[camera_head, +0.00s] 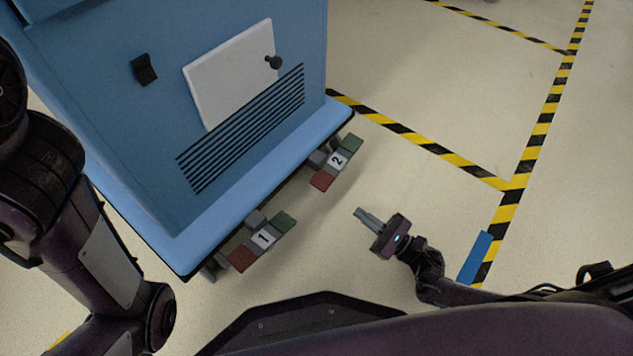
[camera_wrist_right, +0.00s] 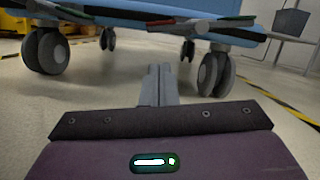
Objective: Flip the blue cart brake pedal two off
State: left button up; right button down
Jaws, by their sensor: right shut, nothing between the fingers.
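The blue cart (camera_head: 130,120) stands at the upper left in the head view. Brake pedal two (camera_head: 338,161) sticks out under its lower edge, with a red end, a white "2" label and a green end. Brake pedal one (camera_head: 263,238) is similar and sits nearer to me. My right gripper (camera_head: 364,216) is shut and empty, apart from pedal two, below and right of it in the picture. In the right wrist view its fingers (camera_wrist_right: 159,85) point toward the cart's underside; a pedal's green end (camera_wrist_right: 235,21) shows above right. I cannot tell pedal two's tilt. My left gripper is out of view.
Caster wheels (camera_wrist_right: 215,72) stand under the cart. A white panel (camera_head: 230,75) with a dark knob is on the cart's side. Yellow-black floor tape (camera_head: 430,145) runs beyond. The floor around my right gripper is clear. A grey bin (camera_wrist_right: 291,22) stands at the back right.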

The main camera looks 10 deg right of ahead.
aim_at(328, 187)
jog(key=shift+d, duration=0.1)
jog(key=b+x, duration=0.2)
jog(key=x, duration=0.8)
jog(key=shift+b, duration=0.4)
jog(key=shift+s+a+r+m+t+h+p, duration=0.1)
jog(key=shift+r+m+t+h+p, duration=0.1)
jog(key=shift+m+p, duration=0.2)
jog(key=shift+s+a+r+m+t+h+p, duration=0.1)
jog(key=shift+r+m+p, duration=0.2)
jog(key=shift+m, duration=0.2)
jog(key=m+p, duration=0.1)
jog(key=r+m+p, duration=0.1)
jog(key=m+p, duration=0.1)
jog(key=shift+s+a+r+m+t+h, duration=0.15)
jog(key=shift+a+r+m+t+h, duration=0.15)
jog(key=shift+r+h, duration=0.1)
jog(key=shift+r+p, duration=0.3)
jog(key=shift+p, duration=0.2)
